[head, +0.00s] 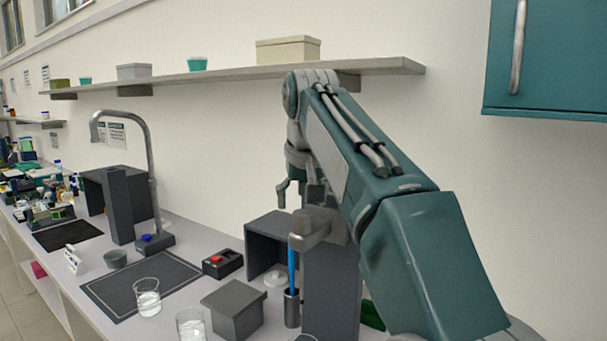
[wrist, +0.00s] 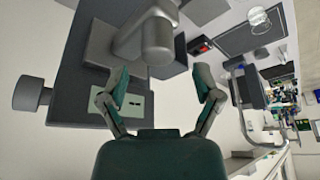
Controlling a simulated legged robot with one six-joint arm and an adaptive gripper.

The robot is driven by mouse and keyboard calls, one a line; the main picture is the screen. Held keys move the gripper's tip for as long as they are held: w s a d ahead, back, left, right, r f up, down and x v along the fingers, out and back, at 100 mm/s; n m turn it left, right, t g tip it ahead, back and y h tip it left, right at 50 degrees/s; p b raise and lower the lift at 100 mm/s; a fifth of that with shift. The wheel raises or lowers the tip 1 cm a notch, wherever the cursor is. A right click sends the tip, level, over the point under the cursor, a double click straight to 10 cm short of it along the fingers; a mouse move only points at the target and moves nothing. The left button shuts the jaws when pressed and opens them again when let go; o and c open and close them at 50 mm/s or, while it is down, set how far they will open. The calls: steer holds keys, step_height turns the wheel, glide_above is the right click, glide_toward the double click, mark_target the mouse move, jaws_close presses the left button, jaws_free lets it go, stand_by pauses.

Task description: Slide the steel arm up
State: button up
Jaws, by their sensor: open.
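The steel arm (head: 313,228) is a light grey bar with a rounded end. It sticks out from the upper part of a dark grey column (head: 334,285). A blue rod (head: 292,268) hangs under its end, above or in a dark cylinder (head: 292,309). In the wrist view the steel arm (wrist: 146,42) lies just ahead of the fingertips. My gripper (wrist: 161,72) is open and empty, with the arm's rounded end between and beyond its two fingers. In the head view my gripper (head: 298,188) is just above the steel arm, partly hidden by my own arm.
A grey knob (wrist: 32,93) sticks out from the column's side. A dark open box (head: 268,240), a red-buttoned box (head: 222,263), a grey block (head: 233,308) and glass beakers (head: 147,296) stand on the bench nearby. A wall shelf (head: 230,74) runs above.

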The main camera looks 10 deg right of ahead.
steer(key=v, duration=0.8)
stand_by(0.4)
steer(key=s+d+f, duration=0.1)
steer(key=s+f, duration=0.7)
steer(key=f, duration=0.3)
steer(key=s+d+f, duration=0.2)
steer(key=s+f, duration=0.6)
steer(key=f, duration=0.2)
steer(key=s+d+f+t, duration=0.1)
steer(key=s+f, duration=0.7)
steer(key=f, duration=0.3)
steer(key=shift+d+f, duration=0.15)
steer(key=shift+f, duration=0.25)
